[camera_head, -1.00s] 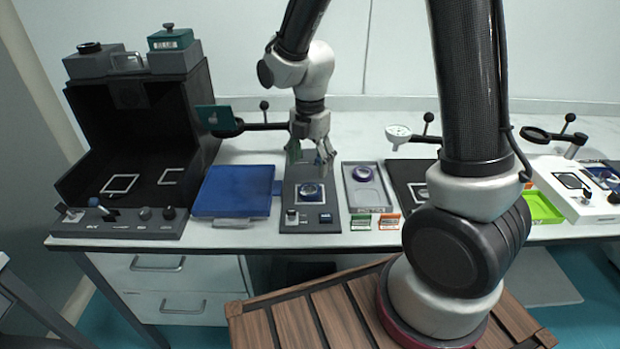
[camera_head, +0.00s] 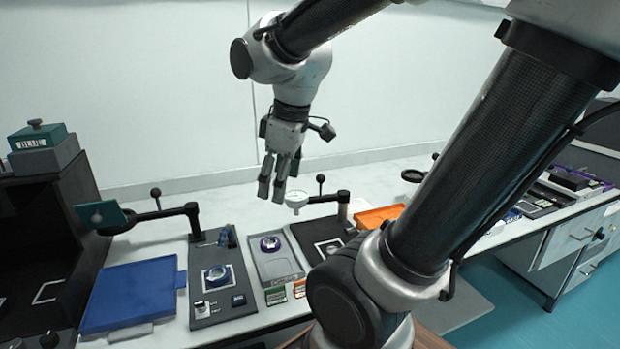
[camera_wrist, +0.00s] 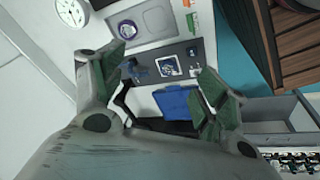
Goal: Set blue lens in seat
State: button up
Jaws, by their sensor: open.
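A round lens with a bluish face (camera_head: 216,275) is at the light square seat on the dark grey panel (camera_head: 210,252); how fully it sits is too small to tell. The lens also shows in the wrist view (camera_wrist: 168,67). A purple-ringed lens (camera_head: 270,243) lies on the light grey tray (camera_head: 283,268) right of the panel, and shows in the wrist view (camera_wrist: 127,29). My gripper (camera_head: 273,190) is open and empty, high above the table and behind these parts. In the wrist view its green-padded fingers (camera_wrist: 165,72) are spread apart.
A blue tray (camera_head: 130,293) lies left of the panel, beside a black box (camera_head: 75,215). Arm-mounted holders (camera_head: 160,213) and a white dial (camera_head: 297,199) stand behind. An orange tray (camera_head: 380,216) is right. Small green and orange labelled blocks (camera_head: 276,295) line the front edge.

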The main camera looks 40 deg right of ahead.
jog(key=s+d+r+m+t, duration=0.1)
jog(key=s+d+m, duration=0.1)
jog(key=s+m, duration=0.4)
jog(key=shift+s+d+r+m, duration=0.3)
jog(key=shift+d+r+m, duration=0.1)
jog(key=shift+m, duration=0.3)
dwell(1.4)
